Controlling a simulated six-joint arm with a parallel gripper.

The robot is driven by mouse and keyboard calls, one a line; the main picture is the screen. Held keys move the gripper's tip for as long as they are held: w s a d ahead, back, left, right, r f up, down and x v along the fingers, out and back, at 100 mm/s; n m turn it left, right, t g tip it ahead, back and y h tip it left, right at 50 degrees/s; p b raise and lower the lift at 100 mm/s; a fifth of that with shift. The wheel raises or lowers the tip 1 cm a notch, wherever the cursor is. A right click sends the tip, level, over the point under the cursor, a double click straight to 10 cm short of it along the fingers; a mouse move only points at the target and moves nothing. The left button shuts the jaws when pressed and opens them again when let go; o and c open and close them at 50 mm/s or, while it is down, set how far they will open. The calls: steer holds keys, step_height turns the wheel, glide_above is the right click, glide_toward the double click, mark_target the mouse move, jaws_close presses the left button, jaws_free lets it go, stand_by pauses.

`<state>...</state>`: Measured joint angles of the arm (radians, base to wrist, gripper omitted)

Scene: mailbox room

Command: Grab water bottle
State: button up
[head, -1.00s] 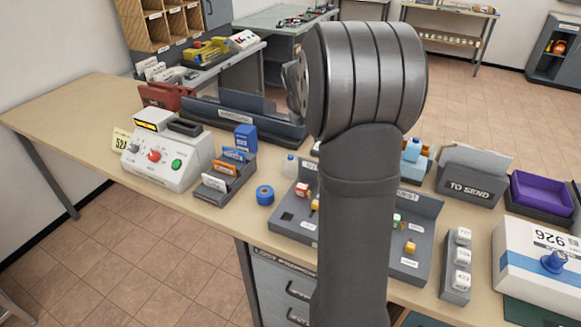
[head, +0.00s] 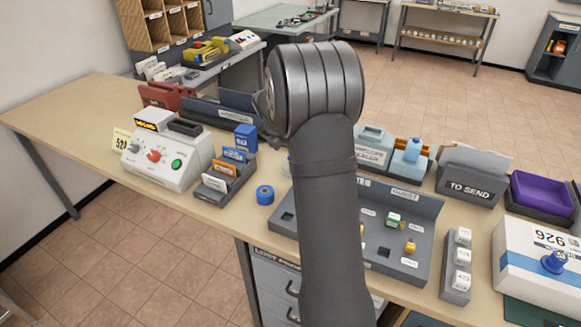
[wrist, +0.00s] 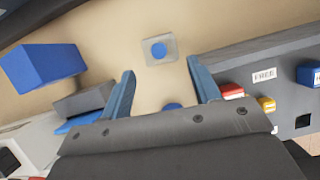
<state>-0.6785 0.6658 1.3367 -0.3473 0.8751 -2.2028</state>
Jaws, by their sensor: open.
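The water bottle (wrist: 159,50) shows from above in the wrist view as a clear square body with a round blue cap. It stands on the tan tabletop, just beyond the gap between my fingertips. My gripper (wrist: 160,69) is open, with its two blue fingers spread and nothing held between them. In the head view my arm hides the gripper and most or all of the bottle.
A blue tape roll (head: 265,195) lies on the table near the front edge. A blue box (head: 245,138) and a card holder (head: 226,178) stand to its left. A grey labelled tray (head: 415,213) with small coloured pieces lies to the right.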

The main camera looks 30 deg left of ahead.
steer(key=shift+x, duration=3.1)
steer(key=c, duration=0.7)
